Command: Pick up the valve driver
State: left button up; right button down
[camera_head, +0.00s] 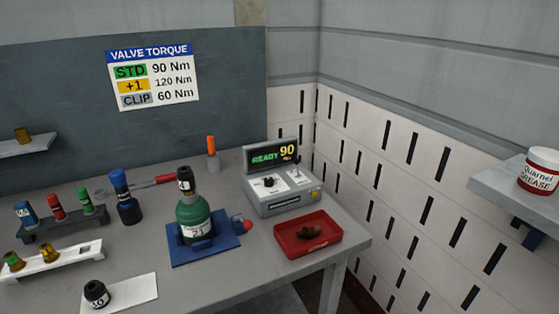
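A blue-and-black upright tool (125,200) stands on the grey table, left of the green cylinder; it may be the valve driver, but I cannot tell for certain. A wrench-like tool with a red handle (164,179) lies behind it. The green cylinder (194,218) stands upright on a blue base (178,258), with a dark cap marked 4 on top. A control box (285,202) behind the cylinder to the right reads READY 90. Neither of my grippers is in view.
A red tray (336,236) holding brownish pieces sits at the table's right. Racks of coloured caps (50,230) and brass fittings (60,257) stand at the left. A black round part (97,294) sits on a white sheet (140,289). An orange-topped stick (212,152) stands behind.

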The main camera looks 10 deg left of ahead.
aim_at(118, 177)
jog(key=u, duration=1.3)
